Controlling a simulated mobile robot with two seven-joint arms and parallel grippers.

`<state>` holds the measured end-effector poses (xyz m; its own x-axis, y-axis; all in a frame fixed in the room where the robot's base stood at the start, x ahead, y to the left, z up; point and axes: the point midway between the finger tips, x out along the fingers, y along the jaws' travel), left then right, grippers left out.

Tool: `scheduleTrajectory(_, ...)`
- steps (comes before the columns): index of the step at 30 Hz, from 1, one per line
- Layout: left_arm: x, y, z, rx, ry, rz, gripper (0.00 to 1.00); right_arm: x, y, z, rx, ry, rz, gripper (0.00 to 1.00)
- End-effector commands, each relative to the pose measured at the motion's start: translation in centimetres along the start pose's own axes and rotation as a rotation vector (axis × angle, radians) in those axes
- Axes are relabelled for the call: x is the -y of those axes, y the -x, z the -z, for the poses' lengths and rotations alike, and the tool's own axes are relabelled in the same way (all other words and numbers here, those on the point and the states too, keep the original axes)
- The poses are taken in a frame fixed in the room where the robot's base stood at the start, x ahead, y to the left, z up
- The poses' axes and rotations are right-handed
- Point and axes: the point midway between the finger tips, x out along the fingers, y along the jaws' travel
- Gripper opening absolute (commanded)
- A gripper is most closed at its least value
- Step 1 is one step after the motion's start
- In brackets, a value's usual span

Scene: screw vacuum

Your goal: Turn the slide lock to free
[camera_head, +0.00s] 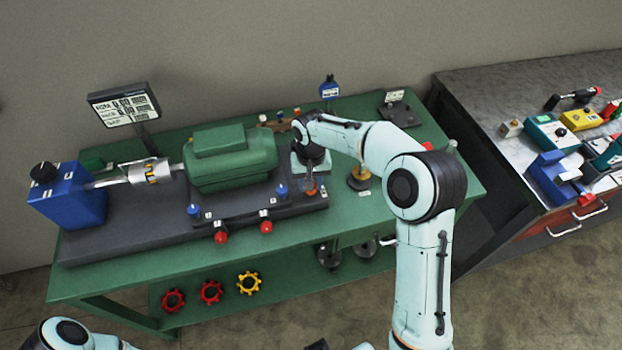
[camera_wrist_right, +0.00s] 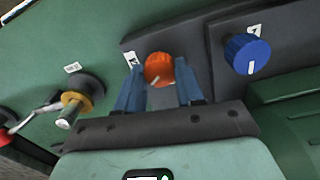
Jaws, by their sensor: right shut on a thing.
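An orange knob (camera_wrist_right: 158,69) with a white pointer line sits on the dark plate beside a small white label. It is probably the slide lock; the label is too small to read. My right gripper (camera_wrist_right: 160,90) has its two blue fingers on either side of the knob and is shut on it. In the head view my right gripper (camera_head: 309,178) reaches down to the right end of the dark plate, and a bit of the orange knob (camera_head: 311,188) shows below it. My left arm shows only at the bottom left; its gripper is not in view.
A blue knob (camera_wrist_right: 247,54) stands beside the orange one. The green motor (camera_head: 230,158) is left of my right gripper. A blue box (camera_head: 68,194), red knobs (camera_head: 221,236) and a yellow-collared post (camera_head: 358,177) stand on the green table (camera_head: 130,268). A grey bench (camera_head: 490,95) is at right.

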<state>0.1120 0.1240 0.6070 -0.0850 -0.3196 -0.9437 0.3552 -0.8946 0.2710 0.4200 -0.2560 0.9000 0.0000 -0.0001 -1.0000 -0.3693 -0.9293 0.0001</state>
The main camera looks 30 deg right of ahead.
Motion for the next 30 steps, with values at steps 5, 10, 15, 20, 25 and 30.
scheduleTrajectory(5,-0.4,0.9,0.3,-0.005,-0.002,-0.002,0.43,0.0,0.1,0.0,0.001,0.169,-0.001,0.07)
scheduleTrajectory(10,-0.7,1.5,0.5,-0.009,-0.003,-0.003,0.43,0.1,0.2,0.1,-0.001,0.331,0.000,0.07)
scheduleTrajectory(15,-1.0,2.1,0.8,-0.013,-0.005,-0.005,0.43,0.1,0.1,0.0,0.000,0.491,0.000,0.07)
scheduleTrajectory(20,-1.3,2.6,1.0,-0.017,-0.006,-0.006,0.43,0.1,0.1,0.0,-0.001,0.631,0.000,0.07)
scheduleTrajectory(25,-1.5,3.1,1.2,-0.020,-0.007,-0.007,0.43,0.1,0.1,0.0,0.001,0.758,0.000,0.07)
scheduleTrajectory(30,-1.7,3.4,1.4,-0.022,-0.008,-0.008,0.43,0.2,0.1,0.0,0.000,0.852,0.000,0.07)
